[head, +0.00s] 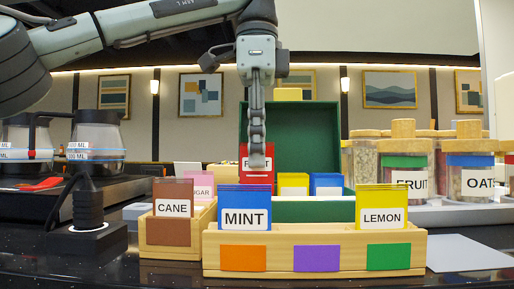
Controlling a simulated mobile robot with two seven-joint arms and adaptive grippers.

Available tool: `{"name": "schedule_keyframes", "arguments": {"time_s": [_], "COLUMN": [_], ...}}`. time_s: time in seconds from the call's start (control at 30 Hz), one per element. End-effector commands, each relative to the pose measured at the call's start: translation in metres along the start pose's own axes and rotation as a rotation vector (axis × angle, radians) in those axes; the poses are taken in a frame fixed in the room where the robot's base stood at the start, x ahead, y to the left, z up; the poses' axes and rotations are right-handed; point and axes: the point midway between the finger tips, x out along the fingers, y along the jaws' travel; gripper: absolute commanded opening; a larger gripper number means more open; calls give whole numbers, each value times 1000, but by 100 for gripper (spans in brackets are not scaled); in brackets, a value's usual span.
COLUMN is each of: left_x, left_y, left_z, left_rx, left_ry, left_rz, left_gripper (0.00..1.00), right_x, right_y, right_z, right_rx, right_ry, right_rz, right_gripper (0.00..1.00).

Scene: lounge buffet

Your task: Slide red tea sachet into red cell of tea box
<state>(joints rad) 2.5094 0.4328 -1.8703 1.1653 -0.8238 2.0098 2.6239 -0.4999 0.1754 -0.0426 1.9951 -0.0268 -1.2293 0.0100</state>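The red tea sachet (247,176), with a white label partly hidden, stands upright at the left part of the tea box. My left gripper (257,163) points down with one finger across the sachet's face; it appears shut on it, the other finger being hidden. The green tea box (315,137) has its lid raised behind. A yellow sachet (293,182) and a blue sachet (326,181) sit lower in it, to the right. The red cell and the red sachet's lower edge are hidden behind the MINT sachet (244,201). My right gripper is out of view.
A wooden holder (314,240) with MINT and LEMON (382,208) sachets stands in front of the box. A smaller holder (170,250) with a CANE packet is at left. Glass jars (405,165) stand at right, coffee pots (97,140) at left.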

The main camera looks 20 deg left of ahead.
Motion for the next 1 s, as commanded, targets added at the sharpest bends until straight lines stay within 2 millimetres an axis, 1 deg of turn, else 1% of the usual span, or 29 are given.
{"name": "schedule_keyframes", "arguments": {"time_s": [0.27, 1.0], "left_x": [2, 24], "left_y": [0, 0], "left_z": [0, 0], "left_rx": [0, 0], "left_ry": [0, 0], "left_rz": [0, 0], "left_gripper": [0, 0], "right_x": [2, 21], "right_y": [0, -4], "right_z": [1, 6], "right_rx": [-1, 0], "right_ry": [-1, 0], "right_rz": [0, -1], "right_gripper": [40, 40]}}
